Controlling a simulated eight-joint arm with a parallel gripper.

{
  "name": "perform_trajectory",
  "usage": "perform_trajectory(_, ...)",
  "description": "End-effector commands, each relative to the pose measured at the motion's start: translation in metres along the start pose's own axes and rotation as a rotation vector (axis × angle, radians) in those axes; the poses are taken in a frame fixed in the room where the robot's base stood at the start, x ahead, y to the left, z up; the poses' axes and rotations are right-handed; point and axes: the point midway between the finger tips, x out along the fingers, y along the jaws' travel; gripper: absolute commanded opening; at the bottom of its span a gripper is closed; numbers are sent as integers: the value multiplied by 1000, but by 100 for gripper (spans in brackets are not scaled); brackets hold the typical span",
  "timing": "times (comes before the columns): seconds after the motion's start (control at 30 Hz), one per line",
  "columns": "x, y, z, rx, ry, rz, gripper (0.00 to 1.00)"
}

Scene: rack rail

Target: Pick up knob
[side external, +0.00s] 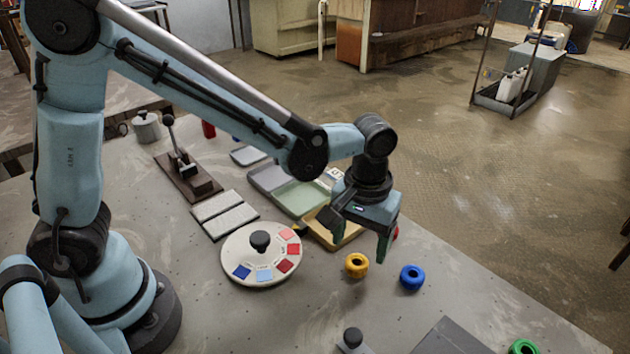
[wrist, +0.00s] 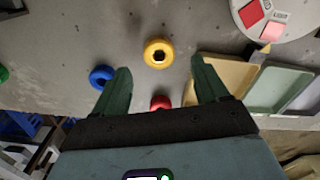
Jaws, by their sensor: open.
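A dark knob (side external: 261,241) stands on the middle of a round white dial (side external: 237,269) with coloured squares. Another small dark knob (side external: 352,338) shows at the bottom edge of the side view. I cannot tell which one the task means. My gripper (side external: 356,238) is open and empty above the table, right of the dial. In the wrist view a yellow ring (wrist: 158,53) lies just beyond my fingertips (wrist: 160,66), and a red ring (wrist: 160,102) shows between the fingers. Only the dial's edge (wrist: 243,18) shows there, with its knob out of view.
A blue ring (side external: 412,277) and a green ring (side external: 524,347) lie to the right. Shallow trays (side external: 300,197) stand behind the dial. A lever on a brown base (side external: 188,176) and two grey pads (side external: 225,214) lie left. The table between dial and front edge is mostly clear.

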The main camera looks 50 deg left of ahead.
Motion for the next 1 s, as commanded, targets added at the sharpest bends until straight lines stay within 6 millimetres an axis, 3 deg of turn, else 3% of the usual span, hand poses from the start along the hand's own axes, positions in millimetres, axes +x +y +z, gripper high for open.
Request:
perform_trajectory(0.3, 39, 1, 3, 0, 0, 0, 74)
perform_trajectory(0.63, 45, 1, 3, 0, 1, 0, 74)
perform_trajectory(1.0, 44, 1, 3, 0, 0, 0, 18)
